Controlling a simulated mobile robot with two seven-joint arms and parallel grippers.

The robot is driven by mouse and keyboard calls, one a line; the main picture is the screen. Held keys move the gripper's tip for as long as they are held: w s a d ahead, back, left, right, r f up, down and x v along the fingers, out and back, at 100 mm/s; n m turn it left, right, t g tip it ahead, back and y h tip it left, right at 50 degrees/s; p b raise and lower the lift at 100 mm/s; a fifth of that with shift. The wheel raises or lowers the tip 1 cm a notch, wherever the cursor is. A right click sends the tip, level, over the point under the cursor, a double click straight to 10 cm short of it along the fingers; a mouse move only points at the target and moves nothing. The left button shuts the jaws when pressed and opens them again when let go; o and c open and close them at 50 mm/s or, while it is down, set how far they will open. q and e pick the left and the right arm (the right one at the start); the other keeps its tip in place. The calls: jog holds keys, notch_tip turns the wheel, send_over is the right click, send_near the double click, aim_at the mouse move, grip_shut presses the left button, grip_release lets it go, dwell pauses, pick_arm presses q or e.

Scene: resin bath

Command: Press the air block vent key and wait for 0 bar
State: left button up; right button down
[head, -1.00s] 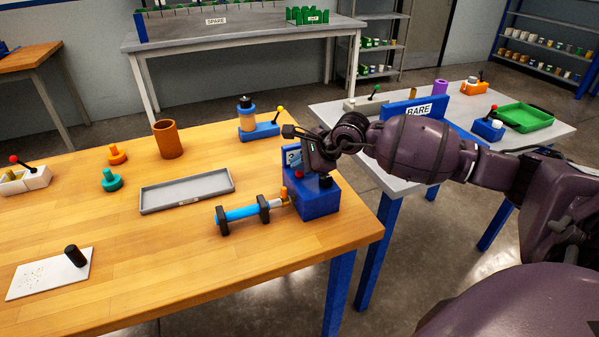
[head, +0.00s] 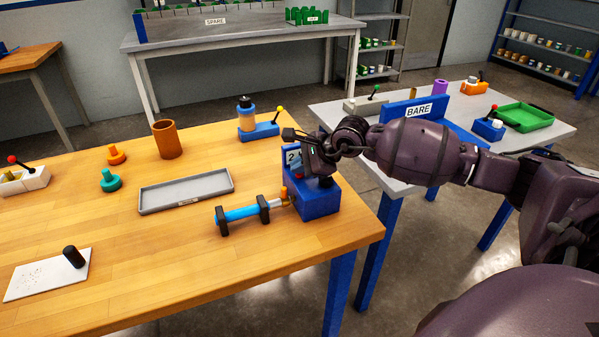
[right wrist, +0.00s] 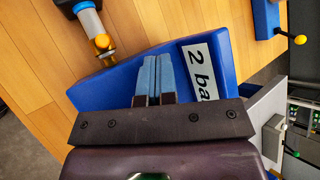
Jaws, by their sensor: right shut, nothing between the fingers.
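The blue air block (head: 318,203) stands near the right edge of the wooden table. Its sign (head: 292,156) is partly covered in the head view; in the right wrist view the sign (right wrist: 201,70) reads "2 ba", with the end cut off by my gripper. A red key (head: 299,176) and a black key (head: 327,182) sit on the block's top. My right gripper (head: 324,174) is shut and empty, pointing down over the black key. In the right wrist view its fingers (right wrist: 153,75) hide what lies beneath, so contact cannot be told. My left gripper is not in view.
A blue cylinder (head: 240,213) in black holders lies with its brass end at the block. A grey tray (head: 185,191), a brown cup (head: 167,139) and a bottle on a blue base (head: 259,131) stand nearby. The table's front middle is clear.

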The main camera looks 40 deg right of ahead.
aim_at(300, 175)
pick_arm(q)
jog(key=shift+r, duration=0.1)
pick_arm(e)
jog(key=shift+r, duration=0.1)
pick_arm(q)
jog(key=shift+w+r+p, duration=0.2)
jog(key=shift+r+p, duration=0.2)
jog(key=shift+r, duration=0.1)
pick_arm(e)
jog(key=shift+r, duration=0.8)
jog(key=shift+r, duration=0.1)
jog(key=shift+r+p, duration=1)
jog(key=shift+r, duration=1.5)
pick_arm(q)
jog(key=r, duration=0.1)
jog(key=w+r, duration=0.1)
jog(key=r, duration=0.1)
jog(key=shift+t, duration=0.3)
pick_arm(e)
jog(key=shift+f, duration=0.1)
